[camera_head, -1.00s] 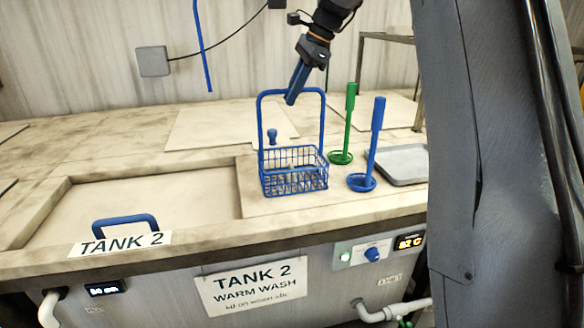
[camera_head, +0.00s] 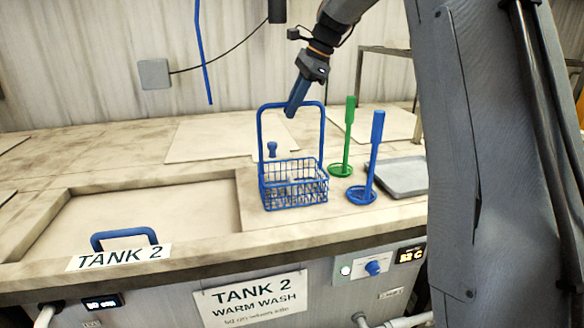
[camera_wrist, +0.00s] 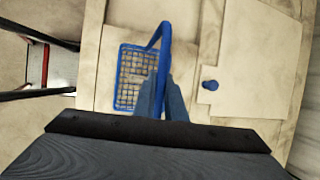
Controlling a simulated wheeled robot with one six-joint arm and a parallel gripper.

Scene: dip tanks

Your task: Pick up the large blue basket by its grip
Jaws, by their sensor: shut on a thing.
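The large blue basket (camera_head: 293,194) is a wire-mesh basket with a tall arched grip (camera_head: 321,135). It stands upright on the bench top, right of the tank 2 opening; I see no clear gap under it. My gripper (camera_head: 292,110) comes down from above and is shut on the top bar of the grip. In the wrist view, the jaws (camera_wrist: 161,98) close on the blue bar, and the basket (camera_wrist: 131,75) hangs or stands below to the left. The bar between the fingers is partly hidden.
A green upright handle (camera_head: 349,125) and a blue one (camera_head: 375,140), each with a ring foot, stand close to the basket's right. A grey tray (camera_head: 400,178) lies beyond them. A small blue knob (camera_head: 272,149) sits behind the basket. Tank 2's recessed lid (camera_head: 150,208) has a blue handle.

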